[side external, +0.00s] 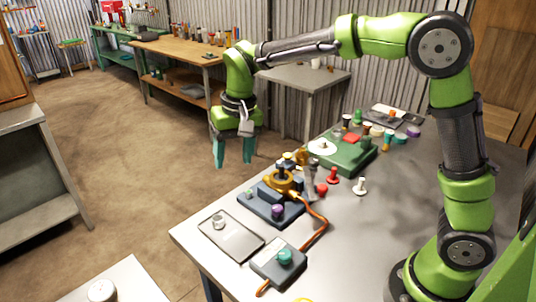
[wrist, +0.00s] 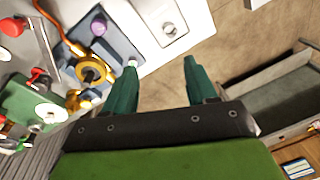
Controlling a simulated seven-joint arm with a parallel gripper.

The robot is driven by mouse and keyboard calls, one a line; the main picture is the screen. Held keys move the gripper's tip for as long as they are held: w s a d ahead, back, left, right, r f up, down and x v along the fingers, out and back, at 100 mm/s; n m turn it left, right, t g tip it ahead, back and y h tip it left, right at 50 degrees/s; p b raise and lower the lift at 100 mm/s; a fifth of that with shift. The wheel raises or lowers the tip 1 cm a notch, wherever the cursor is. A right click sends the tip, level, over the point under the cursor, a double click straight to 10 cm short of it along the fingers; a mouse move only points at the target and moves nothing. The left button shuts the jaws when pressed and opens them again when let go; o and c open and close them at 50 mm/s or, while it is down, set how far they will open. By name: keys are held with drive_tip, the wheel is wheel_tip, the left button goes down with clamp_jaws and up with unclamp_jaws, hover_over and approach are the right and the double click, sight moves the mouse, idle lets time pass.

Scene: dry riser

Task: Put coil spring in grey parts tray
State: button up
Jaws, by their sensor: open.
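The grey parts tray (side external: 236,241) lies flat on the near left part of the workbench. A small pale, round piece (side external: 218,222) stands in its far left part; it looks like the coil spring, but it is too small to be sure. The wrist view shows the tray (wrist: 191,14) at the top, with the same piece (wrist: 168,28) in it. My gripper (side external: 233,164) points down with its green fingers apart and nothing between them. It is high, beyond the bench's far left edge, well apart from the tray.
A blue-grey fixture with a brass ring (side external: 284,182) stands beside the tray. A grey box with a teal knob (side external: 284,257) and an orange cable is in front. A green machine (side external: 345,153) and several small coloured knobs stand farther back. The bench's right middle is mostly clear.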

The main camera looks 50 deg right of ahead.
drive_tip(key=s+d+r+t, duration=0.2)
drive_tip(key=s+d+t, duration=0.1)
drive_tip(key=s, duration=0.7)
drive_tip(key=s+d+r+t+y, duration=0.1)
drive_tip(key=s+d, duration=0.3)
drive_tip(key=s, duration=0.6)
drive_tip(key=shift+s+d+r+t, duration=0.25)
drive_tip(key=shift+d+r+t, duration=0.25)
drive_tip(key=shift+t, duration=0.4)
